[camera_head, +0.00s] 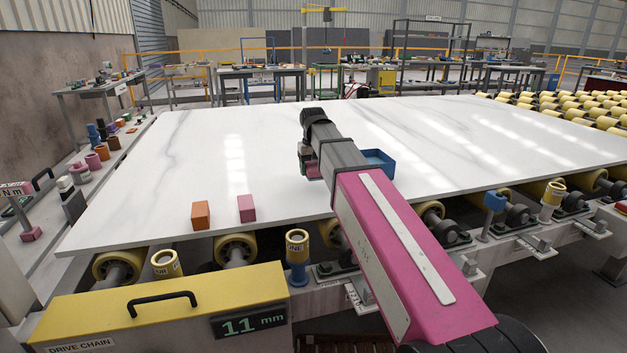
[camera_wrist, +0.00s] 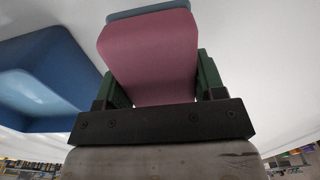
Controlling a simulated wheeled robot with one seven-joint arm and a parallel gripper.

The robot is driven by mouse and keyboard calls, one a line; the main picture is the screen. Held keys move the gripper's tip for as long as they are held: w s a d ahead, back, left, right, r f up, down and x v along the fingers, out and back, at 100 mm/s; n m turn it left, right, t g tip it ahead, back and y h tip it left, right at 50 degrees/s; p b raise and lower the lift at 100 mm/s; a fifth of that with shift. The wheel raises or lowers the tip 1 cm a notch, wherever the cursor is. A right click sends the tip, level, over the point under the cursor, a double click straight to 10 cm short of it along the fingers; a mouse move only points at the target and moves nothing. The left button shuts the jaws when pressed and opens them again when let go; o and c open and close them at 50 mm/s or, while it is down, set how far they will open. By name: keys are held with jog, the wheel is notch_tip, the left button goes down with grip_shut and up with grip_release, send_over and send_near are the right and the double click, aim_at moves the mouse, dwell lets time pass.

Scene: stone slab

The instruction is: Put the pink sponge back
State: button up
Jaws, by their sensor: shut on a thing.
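The pink sponge (camera_wrist: 150,62), a pink block with a blue-grey layer at its far end, is held between the green fingers of my gripper (camera_wrist: 160,85) in the wrist view. In the head view my gripper (camera_head: 308,158) is low over the white slab, and a little of the sponge (camera_head: 314,171) shows below it, partly hidden by the arm. I cannot tell whether it touches the slab. A blue tray (camera_head: 378,153) is just right of my gripper, partly behind the arm; it is large at left in the wrist view (camera_wrist: 38,60).
An orange block (camera_head: 200,215) and a pink block (camera_head: 246,208) stand near the front edge of the white slab (camera_head: 240,140). Much of the slab is bare. Rollers and a yellow-topped drive chain box (camera_head: 150,305) lie along its front. Several small items stand on the left ledge.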

aim_at(314, 185)
jog(key=shift+w+d+f, duration=0.1)
jog(key=shift+w+f, duration=0.15)
jog(key=shift+f, duration=1.9)
jog(key=shift+f, duration=0.1)
jog(key=o, duration=1)
notch_tip(314, 185, up, 12)
jog(key=shift+r, duration=0.1)
